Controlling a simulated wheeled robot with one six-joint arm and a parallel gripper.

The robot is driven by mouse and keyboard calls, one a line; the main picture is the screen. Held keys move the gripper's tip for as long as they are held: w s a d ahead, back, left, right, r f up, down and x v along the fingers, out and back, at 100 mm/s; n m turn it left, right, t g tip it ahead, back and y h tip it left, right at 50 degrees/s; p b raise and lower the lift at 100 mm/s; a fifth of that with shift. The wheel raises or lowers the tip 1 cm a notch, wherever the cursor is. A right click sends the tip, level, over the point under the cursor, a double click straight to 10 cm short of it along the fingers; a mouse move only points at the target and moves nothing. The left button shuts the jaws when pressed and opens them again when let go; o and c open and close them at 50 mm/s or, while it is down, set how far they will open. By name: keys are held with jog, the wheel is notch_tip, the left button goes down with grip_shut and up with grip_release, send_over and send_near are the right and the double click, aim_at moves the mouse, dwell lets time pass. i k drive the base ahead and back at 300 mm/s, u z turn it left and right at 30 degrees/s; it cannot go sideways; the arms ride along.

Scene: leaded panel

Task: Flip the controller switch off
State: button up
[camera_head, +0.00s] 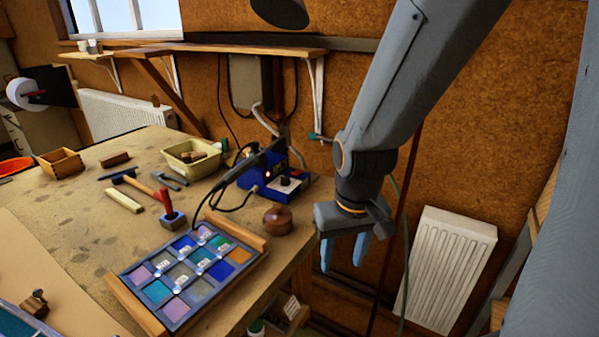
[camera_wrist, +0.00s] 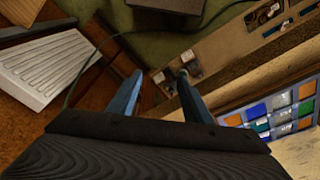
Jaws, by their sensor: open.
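The controller is a blue box (camera_head: 287,186) near the back right of the workbench, with a dark knob and a small red light on its front. A red part shows at its upper right; I cannot make out the switch or its position. My gripper (camera_head: 345,266) hangs beyond the right edge of the bench, to the right of the controller and apart from it. Its two blue fingers point down, open and empty. In the wrist view my gripper (camera_wrist: 155,90) shows spread fingers above the bench's side and the floor; I cannot identify the controller there.
The leaded panel (camera_head: 187,268) lies on the bench front, also in the wrist view (camera_wrist: 272,112). A round wooden item (camera_head: 277,219) stands near the bench edge. A cream tray (camera_head: 193,158), a red-handled tool (camera_head: 167,201) and a hammer sit left. A white radiator (camera_head: 446,268) stands right.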

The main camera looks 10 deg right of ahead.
aim_at(298, 171)
jog(key=k, duration=0.45)
jog(key=z, duration=0.4)
jog(key=i, duration=1.3)
jog(key=u, duration=0.15)
